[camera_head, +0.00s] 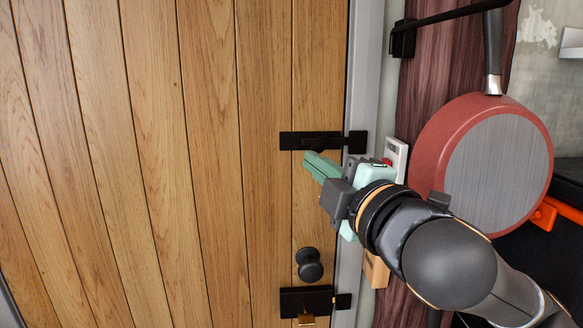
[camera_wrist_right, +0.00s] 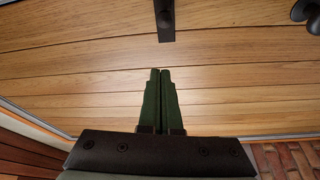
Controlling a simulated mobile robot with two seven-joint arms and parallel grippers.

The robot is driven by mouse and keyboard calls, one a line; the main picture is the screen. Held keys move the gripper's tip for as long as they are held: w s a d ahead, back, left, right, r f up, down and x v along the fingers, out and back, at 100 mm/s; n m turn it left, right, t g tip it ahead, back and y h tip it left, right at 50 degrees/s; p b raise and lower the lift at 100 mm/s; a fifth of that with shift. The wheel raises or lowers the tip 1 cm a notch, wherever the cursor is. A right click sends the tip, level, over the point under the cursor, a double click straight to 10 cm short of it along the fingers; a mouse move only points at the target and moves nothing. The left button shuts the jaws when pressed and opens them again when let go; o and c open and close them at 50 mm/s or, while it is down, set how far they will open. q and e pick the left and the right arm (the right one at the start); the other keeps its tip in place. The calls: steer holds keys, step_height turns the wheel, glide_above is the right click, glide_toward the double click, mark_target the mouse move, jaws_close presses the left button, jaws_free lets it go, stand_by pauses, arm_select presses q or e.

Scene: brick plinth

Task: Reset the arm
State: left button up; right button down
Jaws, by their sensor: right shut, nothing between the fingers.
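My right gripper (camera_head: 312,163) is in front of the wooden door (camera_head: 205,160), just below the upper black bolt (camera_head: 300,140). My right arm (camera_head: 450,262) comes in from the lower right. In the right wrist view the green fingers (camera_wrist_right: 160,75) are together with nothing between them, and they point at the door planks (camera_wrist_right: 90,75). A black bolt part (camera_wrist_right: 165,20) lies beyond the fingertips. Whether the fingers touch the bolt or the door cannot be told. My left gripper is not in view.
A round black knob (camera_head: 310,264) and a lower black latch (camera_head: 305,301) are on the door below my gripper. A red pan (camera_head: 430,150) hangs right of the door frame (camera_head: 362,60), close to my arm. The door's left side is clear.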

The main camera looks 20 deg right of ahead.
steer(key=w+a+f+m+g+y+p, duration=0.1)
steer(key=w+a+f+m+g, duration=0.1)
steer(key=f, duration=0.7)
steer(key=w+a+f+m+g+y+p, duration=0.1)
steer(key=w+f+m+g, duration=0.1)
steer(key=f, duration=0.8)
steer(key=w+a+f+m+g+y+p, duration=0.1)
steer(key=a+f+m, duration=0.15)
steer(key=f, duration=0.65)
arm_select(q)
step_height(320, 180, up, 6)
steer(key=p, duration=0.2)
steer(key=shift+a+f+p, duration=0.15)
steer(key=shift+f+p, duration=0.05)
steer(key=shift+p, duration=0.15)
arm_select(e)
steer(key=s+d+f+m+g, duration=0.1)
steer(key=s+f+m, duration=0.3)
steer(key=s+f, duration=0.7)
steer(key=s+d+f+m+g+h, duration=0.1)
steer(key=s+f+m+g, duration=0.2)
steer(key=s+f, duration=0.8)
step_height(320, 180, down, 5)
steer(key=shift+d+f+m+h, duration=0.15)
steer(key=shift+d+m+h, duration=0.15)
steer(key=shift+d+m, duration=0.15)
